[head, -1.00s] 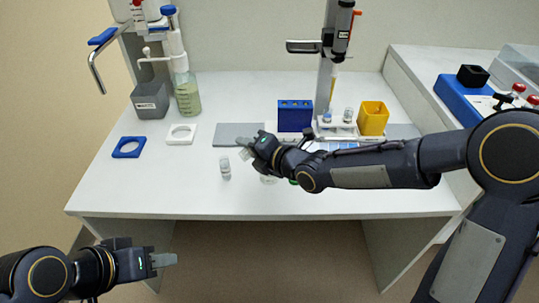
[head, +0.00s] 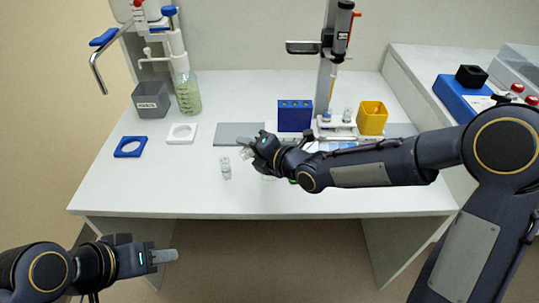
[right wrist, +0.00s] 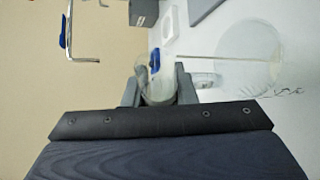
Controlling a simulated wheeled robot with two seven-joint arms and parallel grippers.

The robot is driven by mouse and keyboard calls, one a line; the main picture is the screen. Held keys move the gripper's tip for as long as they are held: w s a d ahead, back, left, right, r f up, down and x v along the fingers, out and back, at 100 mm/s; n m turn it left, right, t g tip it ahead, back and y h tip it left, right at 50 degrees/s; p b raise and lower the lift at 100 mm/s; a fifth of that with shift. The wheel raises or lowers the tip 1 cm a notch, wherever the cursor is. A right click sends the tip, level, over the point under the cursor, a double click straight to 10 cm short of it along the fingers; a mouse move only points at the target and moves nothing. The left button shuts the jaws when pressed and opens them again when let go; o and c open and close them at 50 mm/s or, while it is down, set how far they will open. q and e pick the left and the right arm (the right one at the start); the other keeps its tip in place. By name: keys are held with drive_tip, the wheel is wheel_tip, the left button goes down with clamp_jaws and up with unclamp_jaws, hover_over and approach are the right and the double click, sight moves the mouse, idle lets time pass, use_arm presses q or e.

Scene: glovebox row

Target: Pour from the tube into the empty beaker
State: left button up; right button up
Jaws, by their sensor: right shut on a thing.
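My right gripper (head: 250,147) is shut on a clear tube (right wrist: 158,88), which sits between its two fingers in the right wrist view. The tube looks tilted; its contents are not clear. A large clear round glass shape (right wrist: 250,55), seemingly the beaker, stands on the bench to the right of the fingers in the wrist view. In the head view it is mostly hidden under my right forearm. A small clear vial (head: 226,169) stands on the bench left of the right gripper. My left gripper (head: 166,257) is in front of the bench; its finger gap cannot be seen.
Behind are a grey box (head: 150,100), a bottle (head: 188,95), a blue rack (head: 294,115) and a yellow container (head: 372,118). The front left bench top is clear.

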drive_tip(key=shift+r+p, duration=0.1)
drive_tip(key=shift+p, duration=0.25)
drive_tip(key=shift+r+m+y, duration=0.2)
drive_tip(key=shift+m+y, duration=0.2)
drive_tip(key=shift+m, duration=0.1)
idle(1.6)
